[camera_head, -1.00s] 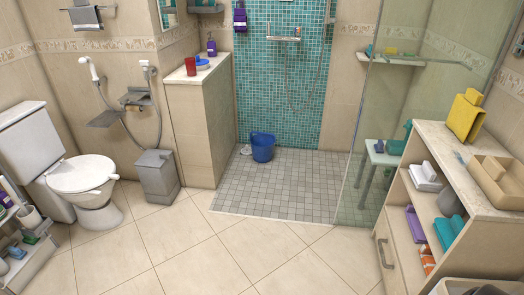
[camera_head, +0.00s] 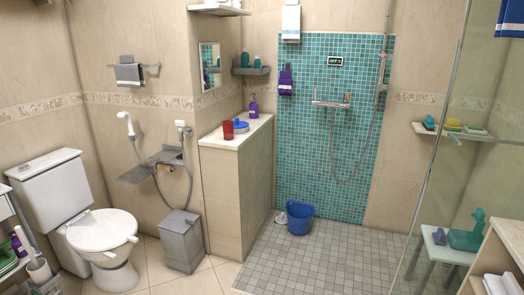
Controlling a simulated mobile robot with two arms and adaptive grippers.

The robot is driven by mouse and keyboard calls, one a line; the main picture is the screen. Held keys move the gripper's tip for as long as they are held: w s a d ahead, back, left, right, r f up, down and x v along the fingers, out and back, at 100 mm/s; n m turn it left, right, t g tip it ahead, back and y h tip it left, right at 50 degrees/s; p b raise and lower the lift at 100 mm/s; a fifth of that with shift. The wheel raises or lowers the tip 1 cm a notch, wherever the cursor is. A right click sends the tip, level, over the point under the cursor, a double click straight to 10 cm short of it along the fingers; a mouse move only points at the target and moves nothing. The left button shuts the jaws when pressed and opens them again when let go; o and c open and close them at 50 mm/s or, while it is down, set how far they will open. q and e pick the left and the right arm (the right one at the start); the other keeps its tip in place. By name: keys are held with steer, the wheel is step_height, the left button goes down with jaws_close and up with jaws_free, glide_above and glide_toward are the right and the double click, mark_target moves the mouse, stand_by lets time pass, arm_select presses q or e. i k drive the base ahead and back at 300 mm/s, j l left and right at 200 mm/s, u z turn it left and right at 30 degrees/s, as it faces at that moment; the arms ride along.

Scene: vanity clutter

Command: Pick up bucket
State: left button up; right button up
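A blue bucket (camera_head: 300,218) stands upright on the grey tiled shower floor (camera_head: 310,262), close to the teal mosaic wall. A small whitish item (camera_head: 281,218) lies on the floor just left of it. Neither of my grippers shows in the head view, so nothing is seen touching the bucket.
A low partition (camera_head: 237,180) with a red cup (camera_head: 228,130) on top stands left of the shower. A grey bin (camera_head: 181,241) and a toilet (camera_head: 100,235) are further left. A glass panel (camera_head: 437,150) and a small stool (camera_head: 446,248) stand on the right. The middle shower floor is clear.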

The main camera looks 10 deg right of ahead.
mark_target(300, 215)
steer(key=i+l+z, duration=0.35)
steer(key=i, duration=0.55)
steer(key=i+z, duration=0.3)
steer(key=i, duration=0.6)
